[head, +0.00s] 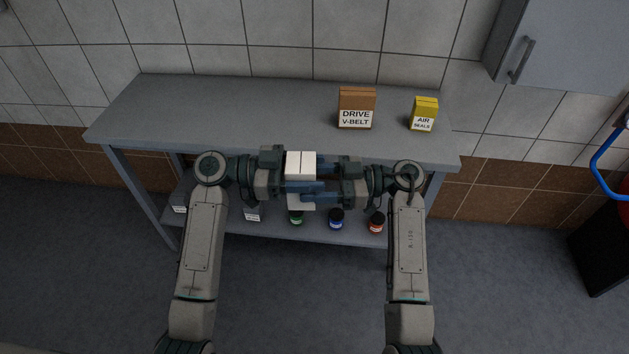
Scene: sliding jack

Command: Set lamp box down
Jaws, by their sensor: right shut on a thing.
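A white box (300,162), which I take to be the lamp box, is held between my two grippers in front of the bench's front edge. Its label is not visible. My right gripper (309,187) reaches in from the right and is shut on the white box, its blue fingers crossing the box's near side. My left gripper (283,186) is close against the box's left side. Its fingertips overlap the box and the other gripper, so I cannot tell whether it is open or shut.
The grey bench top (220,110) is clear on its left and middle. A brown DRIVE V-BELT box (357,105) and a yellow AIR SEALS box (424,113) stand on its right. A wall cabinet (565,45) hangs upper right.

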